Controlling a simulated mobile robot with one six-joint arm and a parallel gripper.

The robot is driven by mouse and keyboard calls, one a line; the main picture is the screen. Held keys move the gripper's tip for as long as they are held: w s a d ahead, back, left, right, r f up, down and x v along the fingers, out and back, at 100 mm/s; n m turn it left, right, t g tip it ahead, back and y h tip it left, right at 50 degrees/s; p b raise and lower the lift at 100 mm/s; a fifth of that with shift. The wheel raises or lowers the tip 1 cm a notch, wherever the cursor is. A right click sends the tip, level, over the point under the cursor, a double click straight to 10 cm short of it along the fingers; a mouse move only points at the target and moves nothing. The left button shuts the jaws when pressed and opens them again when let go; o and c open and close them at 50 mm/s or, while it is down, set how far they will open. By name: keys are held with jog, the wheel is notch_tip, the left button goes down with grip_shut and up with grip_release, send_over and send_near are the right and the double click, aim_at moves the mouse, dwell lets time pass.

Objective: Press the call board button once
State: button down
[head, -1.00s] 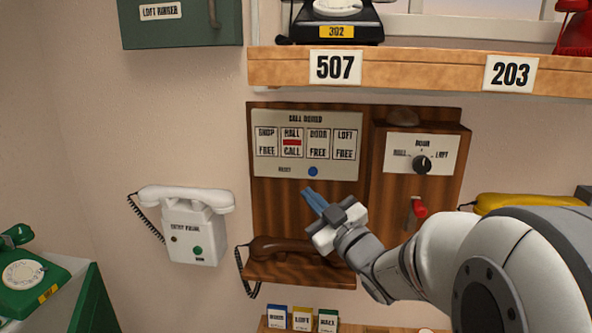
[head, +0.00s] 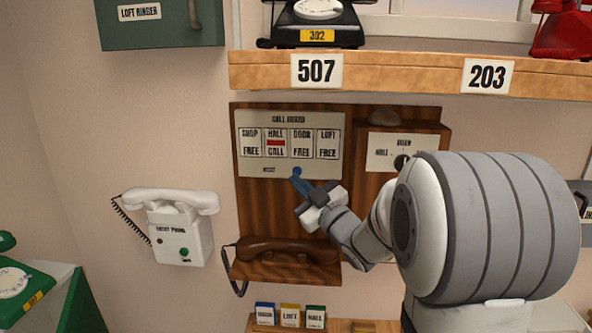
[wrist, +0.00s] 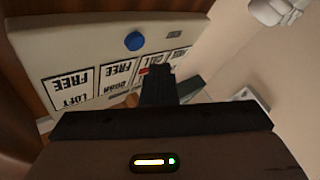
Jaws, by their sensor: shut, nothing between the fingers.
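The call board (head: 325,168) is a cream panel on a wooden back on the wall. Its blue round button (head: 297,171) sits low on the panel beside the word RESET. The HALL window (head: 276,142) shows a red bar and CALL; SHOP, DOOR and LOFT show FREE. My gripper (head: 296,180) is shut and empty, its blue fingertips just below the button in the head view. In the wrist view the blue button (wrist: 134,41) shows clear of the dark fingers (wrist: 158,72), up and left of their tips. Whether the tips touch the panel I cannot tell.
A brown handset (head: 288,250) lies on the ledge below the board. A dial box (head: 385,152) is right of it, partly behind my arm. A white entry phone (head: 180,225) hangs left. A wooden shelf (head: 400,75) with phones runs above.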

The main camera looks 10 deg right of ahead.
jog(key=shift+w+d, duration=0.3)
jog(key=shift+w, duration=0.55)
jog(key=shift+f+b, duration=0.1)
jog(key=shift+b, duration=0.2)
dwell(1.2)
jog(key=shift+w+d, duration=0.1)
jog(key=shift+w, duration=0.25)
jog(key=shift+w+d+b, duration=0.15)
jog(key=shift+w+b, duration=0.2)
jog(key=shift+b, duration=0.2)
dwell(0.3)
dwell(0.4)
jog(key=shift+s+a+b, duration=0.3)
jog(key=shift+s+b, duration=0.25)
jog(key=shift+s, duration=0.25)
